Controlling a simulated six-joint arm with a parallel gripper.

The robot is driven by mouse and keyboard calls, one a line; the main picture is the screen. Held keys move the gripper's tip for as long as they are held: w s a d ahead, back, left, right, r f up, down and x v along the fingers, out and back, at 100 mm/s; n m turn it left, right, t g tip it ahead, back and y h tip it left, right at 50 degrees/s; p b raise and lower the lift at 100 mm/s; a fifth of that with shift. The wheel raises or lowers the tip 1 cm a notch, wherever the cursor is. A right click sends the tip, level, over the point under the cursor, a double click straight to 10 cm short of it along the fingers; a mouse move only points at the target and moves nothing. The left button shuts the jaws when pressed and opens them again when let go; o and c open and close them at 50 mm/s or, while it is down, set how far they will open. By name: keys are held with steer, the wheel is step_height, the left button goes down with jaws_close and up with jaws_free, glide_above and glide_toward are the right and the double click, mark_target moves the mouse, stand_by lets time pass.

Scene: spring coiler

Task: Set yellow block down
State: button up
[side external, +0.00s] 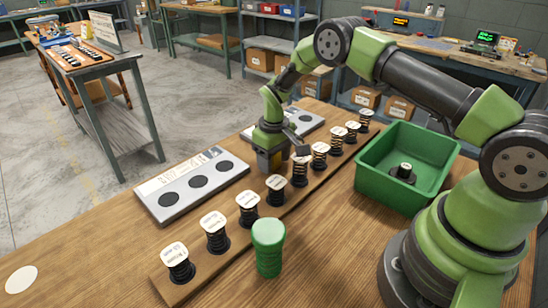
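My gripper (284,152) is low over the middle of the row of coils, between the front grey plate and the coil strip. I cannot tell whether this is a held block or part of my gripper. The fingers are small and dark, and whether they are open or shut does not show. No other yellow block is clearly visible on the table.
Several white-topped coils (248,207) stand along a wooden strip (207,266). Grey plates with dark round spots lie behind it, one in front (187,189), one behind. A green bin (368,190) holds one coil.

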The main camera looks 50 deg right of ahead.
step_height(320, 180, up, 21)
steer(key=s+a+t, duration=0.2)
steer(key=s, duration=0.1)
steer(key=s+a+r+m+t, duration=0.2)
steer(key=s+a+r, duration=0.1)
steer(key=s+r, duration=0.5)
steer(key=s+a+r+m+t+y, duration=0.1)
steer(key=s+a+m+t+y, duration=0.1)
steer(key=s, duration=1.3)
steer(key=shift+a+r+t, duration=0.35)
steer(key=shift+r+t, duration=0.05)
steer(key=shift+t, duration=0.2)
